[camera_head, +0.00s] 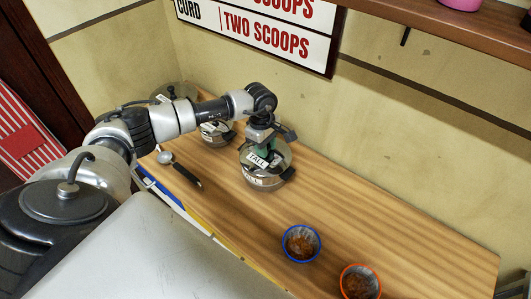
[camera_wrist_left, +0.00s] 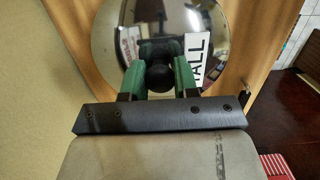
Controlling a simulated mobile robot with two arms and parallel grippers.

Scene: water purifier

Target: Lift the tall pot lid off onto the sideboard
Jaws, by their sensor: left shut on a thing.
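The tall pot (camera_head: 262,182) is a steel pot with a dark handle, standing on the wooden sideboard (camera_head: 330,200). Its shiny steel lid (camera_head: 282,155) carries a white TALL label and is over the pot's mouth; I cannot tell whether it rests on the rim or is slightly raised. My left gripper (camera_head: 263,147) is directly above the lid. In the left wrist view, its green fingers (camera_wrist_left: 160,78) are shut on the lid's dark knob, with the round lid (camera_wrist_left: 150,22) beyond them. The right gripper is not in view.
A second labelled pot (camera_head: 217,136) stands behind my left arm, with another steel lid or pot (camera_head: 172,92) farther back. A ladle (camera_head: 182,172) lies left of the tall pot. Blue (camera_head: 287,252) and orange (camera_head: 343,284) rimmed bowls stand near the front. The sideboard's right side is clear.

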